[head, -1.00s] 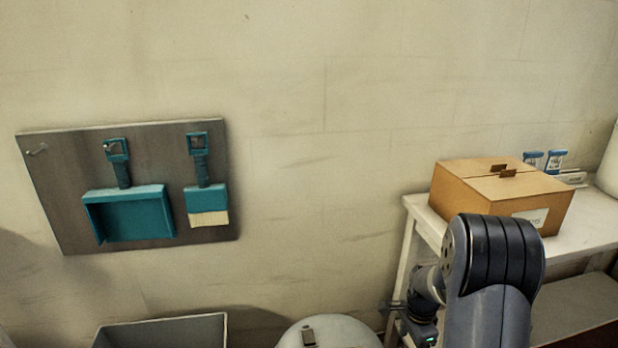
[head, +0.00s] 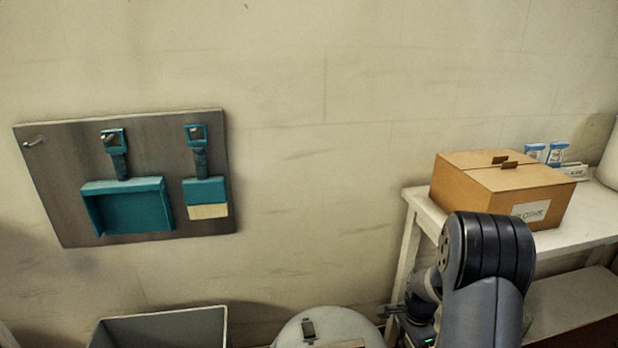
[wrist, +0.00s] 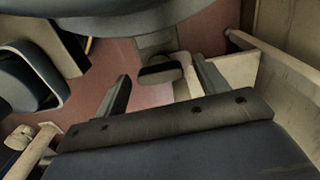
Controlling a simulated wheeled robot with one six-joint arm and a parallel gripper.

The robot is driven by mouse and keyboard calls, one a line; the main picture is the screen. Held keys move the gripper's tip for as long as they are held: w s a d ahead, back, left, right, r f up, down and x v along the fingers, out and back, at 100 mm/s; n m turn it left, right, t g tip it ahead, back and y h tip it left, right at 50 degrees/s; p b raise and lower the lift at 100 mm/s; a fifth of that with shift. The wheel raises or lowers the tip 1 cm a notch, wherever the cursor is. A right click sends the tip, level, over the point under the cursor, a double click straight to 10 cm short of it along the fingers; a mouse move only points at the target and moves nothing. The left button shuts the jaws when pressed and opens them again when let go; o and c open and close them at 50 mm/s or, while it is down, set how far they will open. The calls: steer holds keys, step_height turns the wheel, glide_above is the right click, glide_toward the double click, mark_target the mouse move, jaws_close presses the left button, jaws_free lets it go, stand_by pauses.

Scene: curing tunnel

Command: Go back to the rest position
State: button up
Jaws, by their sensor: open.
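My gripper (wrist: 165,88) is open in the wrist view, with its two fingers apart and nothing held between them. It points down toward a reddish floor (wrist: 108,62). In the head view my arm is folded at the lower right, in front of the white table (head: 415,205). There only a small dark part of my gripper (head: 394,311) shows, low beside the table leg, and my arm hides the rest.
A cardboard box (head: 470,178) stands on the table. A grey wall board (head: 60,170) holds a teal dustpan (head: 130,208) and a teal brush (head: 205,190); its left hook is bare. A grey bin (head: 165,328) and a round pale lid (head: 325,328) stand below.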

steer(key=n+b, duration=0.1)
steer(key=n, duration=0.3)
steer(key=shift+r+n, duration=0.1)
steer(key=shift+n, duration=0.3)
steer(key=n+b, duration=0.1)
steer(key=n, duration=0.2)
steer(key=shift+n+b, duration=0.4)
steer(key=n+b, duration=0.2)
steer(key=n, duration=0.2)
steer(key=n+b, duration=0.3)
steer(key=n, duration=0.1)
steer(key=shift+r+n, duration=0.2)
steer(key=shift+n, duration=0.3)
steer(key=shift+r+p, duration=0.45)
steer(key=shift+r, duration=0.45)
steer(key=shift+r, duration=0.1)
